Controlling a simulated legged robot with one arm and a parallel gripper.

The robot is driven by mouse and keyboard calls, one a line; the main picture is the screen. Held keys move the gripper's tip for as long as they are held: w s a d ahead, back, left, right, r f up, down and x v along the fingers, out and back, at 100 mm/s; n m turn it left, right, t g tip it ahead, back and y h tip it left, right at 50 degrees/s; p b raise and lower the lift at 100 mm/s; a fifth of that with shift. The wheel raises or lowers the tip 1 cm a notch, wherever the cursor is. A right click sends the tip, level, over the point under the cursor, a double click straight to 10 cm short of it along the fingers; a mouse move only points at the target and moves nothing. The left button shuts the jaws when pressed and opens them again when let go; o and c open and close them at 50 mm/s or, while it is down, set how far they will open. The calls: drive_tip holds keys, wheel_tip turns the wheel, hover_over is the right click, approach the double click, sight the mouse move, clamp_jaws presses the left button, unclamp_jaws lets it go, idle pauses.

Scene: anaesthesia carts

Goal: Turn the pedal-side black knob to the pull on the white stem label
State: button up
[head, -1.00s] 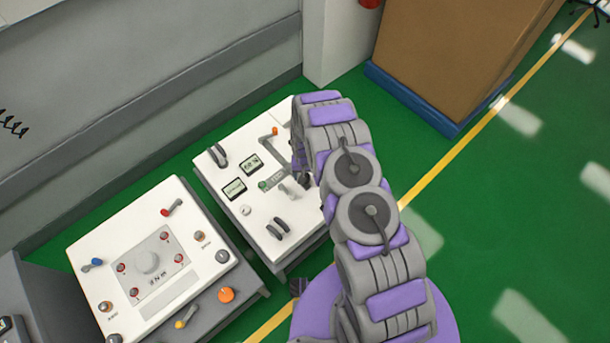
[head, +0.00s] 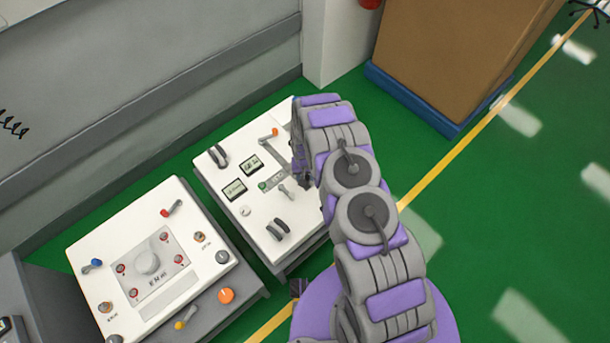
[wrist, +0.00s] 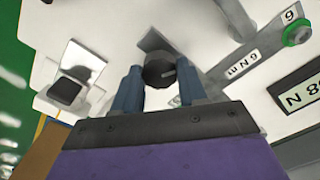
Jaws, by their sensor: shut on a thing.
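In the wrist view, a round black knob (wrist: 157,73) with a pale pointer mark sits between the two blue-grey fingers of my gripper (wrist: 160,70). The gripper is shut on this knob, one finger on each side. A grey plate shows behind the knob. A white label with black characters (wrist: 243,64) lies on a grey strip to the right; I cannot tell whether it is the stem label. In the head view, my arm hides the knob and most of the gripper.
The white cart top (head: 235,205) carries two small displays and several levers. A green button (wrist: 297,33) is right of the gripper in the wrist view. A second control panel (head: 125,290) stands at left. Green floor is clear at right.

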drive_tip(key=shift+n, duration=0.7)
drive_tip(key=shift+n+p, duration=0.3)
drive_tip(key=shift+n, duration=1.2)
drive_tip(key=o, duration=1.1)
drive_tip(key=shift+c, duration=0.2)
drive_tip(key=shift+r, duration=0.1)
wheel_tip(320, 180, up, 17)
drive_tip(key=p, duration=0.2)
drive_tip(key=shift+a, duration=0.15)
